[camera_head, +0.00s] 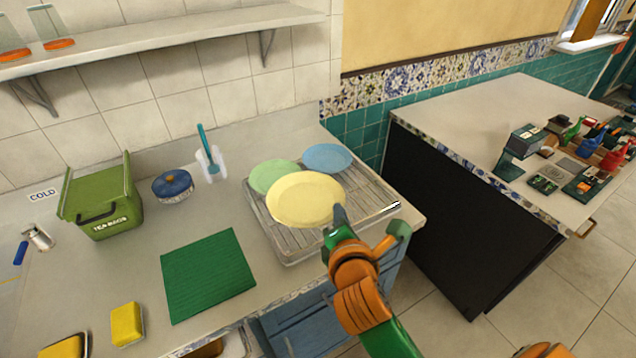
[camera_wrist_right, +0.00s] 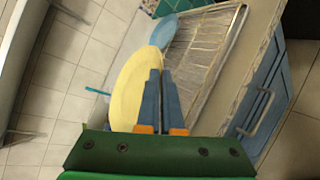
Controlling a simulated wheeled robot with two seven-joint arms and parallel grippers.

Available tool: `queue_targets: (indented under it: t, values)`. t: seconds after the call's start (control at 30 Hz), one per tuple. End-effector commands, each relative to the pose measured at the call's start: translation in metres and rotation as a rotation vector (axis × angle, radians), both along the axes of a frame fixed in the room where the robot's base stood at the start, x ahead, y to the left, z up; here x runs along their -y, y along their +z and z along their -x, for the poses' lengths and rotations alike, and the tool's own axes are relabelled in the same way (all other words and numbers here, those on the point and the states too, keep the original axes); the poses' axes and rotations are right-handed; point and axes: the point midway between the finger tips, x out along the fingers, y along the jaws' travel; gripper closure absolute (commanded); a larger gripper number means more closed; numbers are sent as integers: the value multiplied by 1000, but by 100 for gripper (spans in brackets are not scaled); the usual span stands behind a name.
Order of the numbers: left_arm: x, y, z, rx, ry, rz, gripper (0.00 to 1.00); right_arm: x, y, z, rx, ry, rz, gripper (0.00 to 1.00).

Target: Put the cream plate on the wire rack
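The cream plate (camera_head: 305,199) is a pale yellow disc in the head view, over the front middle of the wire rack (camera_head: 372,208). My right gripper (camera_head: 339,214) is shut on the plate's right rim. In the wrist view the fingers (camera_wrist_right: 161,98) are close together at the edge of the cream plate (camera_wrist_right: 128,92), which appears slightly tilted. The wire rack also shows in the wrist view (camera_wrist_right: 208,52). Whether the plate's underside touches the rack is hidden. My left gripper is out of view.
A green plate (camera_head: 273,176) and a blue plate (camera_head: 328,157) are at the rack's back, close to the cream plate. A green ribbed mat (camera_head: 208,274), a blue lidded pot (camera_head: 172,186) and a green tea-bag box (camera_head: 101,205) stand to the left. The counter ends right of the rack.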

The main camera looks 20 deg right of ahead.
Motion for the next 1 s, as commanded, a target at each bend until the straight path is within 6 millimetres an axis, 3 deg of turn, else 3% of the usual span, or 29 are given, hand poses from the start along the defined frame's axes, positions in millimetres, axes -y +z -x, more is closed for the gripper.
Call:
queue_targets:
  t: [0.07, 0.27, 0.5, 0.63, 0.8, 1.0]
  values:
    - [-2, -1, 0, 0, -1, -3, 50, 10, -5, -7, -2, -4, 5, 100]
    - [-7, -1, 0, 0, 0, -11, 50, 64, -34, -41, -4, -6, 5, 100]
    - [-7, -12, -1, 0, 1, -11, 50, 105, -87, -69, -1, -5, -1, 100]
    - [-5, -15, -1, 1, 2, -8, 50, 115, -102, -76, -1, -5, -1, 100]
    - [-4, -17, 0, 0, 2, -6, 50, 114, -130, -76, 0, -2, -3, 100]
    - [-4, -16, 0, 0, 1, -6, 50, 114, -130, -76, 2, -1, 0, 100]
